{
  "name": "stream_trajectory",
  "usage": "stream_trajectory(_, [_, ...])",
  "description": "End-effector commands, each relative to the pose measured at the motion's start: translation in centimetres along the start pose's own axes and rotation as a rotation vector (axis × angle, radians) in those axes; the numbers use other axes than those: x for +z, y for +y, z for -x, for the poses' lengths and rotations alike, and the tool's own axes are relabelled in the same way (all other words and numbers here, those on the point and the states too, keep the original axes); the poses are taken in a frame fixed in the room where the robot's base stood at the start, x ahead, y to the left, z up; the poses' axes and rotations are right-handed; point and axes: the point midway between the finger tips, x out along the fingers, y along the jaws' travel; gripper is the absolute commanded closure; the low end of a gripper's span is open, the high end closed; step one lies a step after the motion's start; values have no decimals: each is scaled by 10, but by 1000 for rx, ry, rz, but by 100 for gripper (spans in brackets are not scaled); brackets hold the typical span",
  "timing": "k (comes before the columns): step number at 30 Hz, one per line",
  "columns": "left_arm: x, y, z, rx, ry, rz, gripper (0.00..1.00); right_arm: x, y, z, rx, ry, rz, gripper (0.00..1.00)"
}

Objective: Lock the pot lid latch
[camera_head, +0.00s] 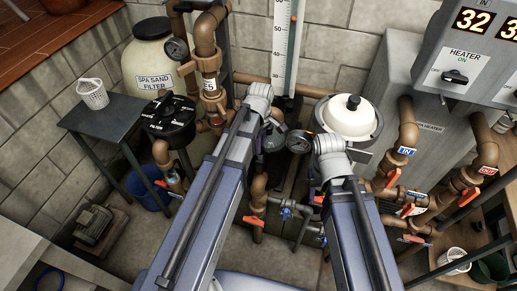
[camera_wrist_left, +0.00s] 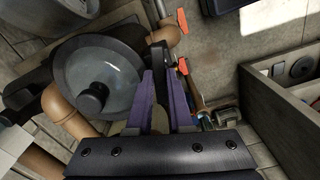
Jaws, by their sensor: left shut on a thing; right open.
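The pot lid (camera_head: 348,115) is a pale round dome with a black knob, behind my right wrist in the head view. In the left wrist view the lid (camera_wrist_left: 118,75) looks grey, with its knob toward me. My left gripper (camera_wrist_left: 157,76) has its purple fingers close together at the lid's right edge. They are shut on a dark narrow piece there, which looks like the pot lid latch (camera_wrist_left: 159,57). Its exact position is hard to tell. My right gripper (camera_head: 332,162) is open beside the pot; its wrist hides most of the fingers.
Pressure gauges (camera_head: 299,141) and brown pipes (camera_head: 405,125) with orange valve handles crowd the pot. A black valve head (camera_head: 168,116) and a side table (camera_head: 102,112) stand left. The heater cabinet (camera_head: 420,85) stands right.

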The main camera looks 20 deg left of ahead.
Motion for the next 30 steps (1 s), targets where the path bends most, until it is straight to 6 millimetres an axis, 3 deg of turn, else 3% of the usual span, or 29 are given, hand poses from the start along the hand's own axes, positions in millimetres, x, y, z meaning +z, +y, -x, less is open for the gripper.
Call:
stream_trajectory(24, [0, 0, 0, 0, 0, -1137, 100, 0, 0, 0, 0, 0, 0, 50])
stream_trajectory(30, [0, 0, 0, 0, 0, -1322, 100, 0, 0, 0, 0, 0, 0, 50])
